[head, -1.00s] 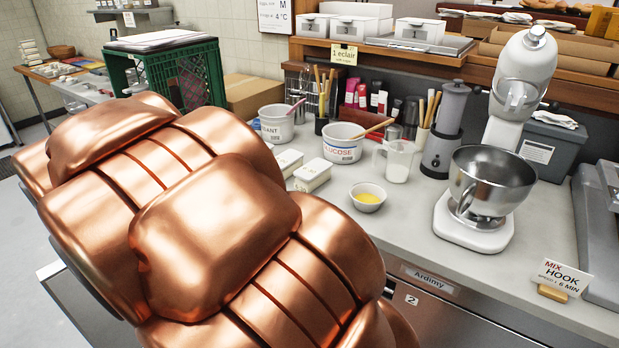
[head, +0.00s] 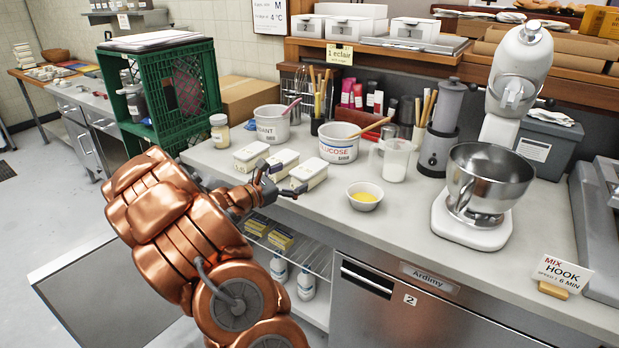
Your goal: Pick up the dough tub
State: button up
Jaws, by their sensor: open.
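Three white rectangular lidded tubs stand in a row on the counter: a left tub (head: 250,155), a middle tub (head: 281,162) and a right tub (head: 309,173). No label reading dough is legible, so I cannot tell which of them is the dough tub. My gripper (head: 281,178) is open and reaches over the counter's front edge, just in front of the middle tub. Its fingers partly cover the front of the tubs. Whether a finger touches a tub cannot be told.
Behind stand a fondant bucket (head: 272,124) and a glucose bucket (head: 339,143). A lidded jar (head: 220,131) is at left, a bowl with yellow contents (head: 364,197) at right. A green crate (head: 155,95) and a stand mixer (head: 476,240) flank the area.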

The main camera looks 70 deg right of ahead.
aim_at(307, 169)
jog(key=d+f+n, duration=0.1)
jog(key=w+d+f+n+t, duration=0.1)
jog(key=d+f, duration=0.1)
jog(key=w+d+f+n+t+h, duration=0.1)
jog(key=shift+w+d+f, duration=0.15)
jog(key=shift+d+f, duration=0.05)
jog(key=shift+f, duration=0.1)
jog(key=shift+n, duration=0.3)
jog(key=shift+p+x, duration=1.15)
jog(key=shift+x, duration=2.75)
jog(key=shift+r, duration=0.1)
jog(key=shift+c, duration=0.2)
jog(key=c, duration=1.4)
